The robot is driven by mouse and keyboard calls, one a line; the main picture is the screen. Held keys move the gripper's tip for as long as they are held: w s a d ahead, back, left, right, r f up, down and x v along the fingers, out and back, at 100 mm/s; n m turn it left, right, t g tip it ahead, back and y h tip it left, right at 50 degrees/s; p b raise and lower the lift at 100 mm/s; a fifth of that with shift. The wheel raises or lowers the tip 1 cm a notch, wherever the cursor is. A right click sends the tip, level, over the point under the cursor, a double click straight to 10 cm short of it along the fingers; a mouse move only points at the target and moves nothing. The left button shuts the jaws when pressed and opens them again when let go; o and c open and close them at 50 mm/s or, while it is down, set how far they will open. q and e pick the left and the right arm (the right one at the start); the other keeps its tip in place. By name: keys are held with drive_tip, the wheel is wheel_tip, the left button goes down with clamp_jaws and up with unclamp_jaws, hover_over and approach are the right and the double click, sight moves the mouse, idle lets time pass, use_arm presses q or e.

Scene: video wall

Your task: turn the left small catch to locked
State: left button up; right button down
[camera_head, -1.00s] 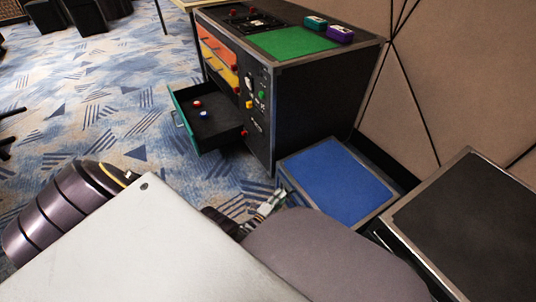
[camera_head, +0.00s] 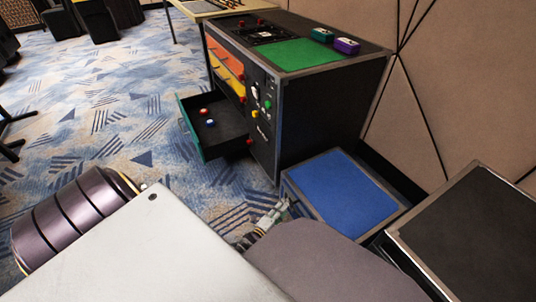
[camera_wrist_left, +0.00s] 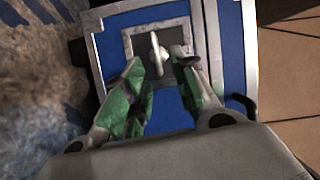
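In the left wrist view a small silver catch (camera_wrist_left: 155,52) sits on a dark square plate with a pale frame, on a blue panel (camera_wrist_left: 112,55). Its handle stands nearly upright in the picture. I cannot tell its marked position, nor whether it is the left one. My left gripper (camera_wrist_left: 158,64) has green-padded fingers spread apart, with the catch between or just beyond the tips; contact is unclear. In the head view the left gripper (camera_head: 274,215) is low by the near left side of the blue-topped box (camera_head: 343,188), which hides its front from me. My right gripper is not in view.
A black cabinet (camera_head: 325,110) stands behind the box, with a green-edged drawer (camera_head: 188,128) pulled out to the left. A dark-topped case (camera_head: 470,230) stands at the right. A panelled wall (camera_head: 465,70) is behind. Patterned carpet (camera_head: 90,110) is open at the left.

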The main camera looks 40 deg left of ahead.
use_arm(q)
drive_tip(key=s, duration=0.9)
drive_tip(key=shift+s+r, duration=0.2)
idle(0.3)
idle(0.7)
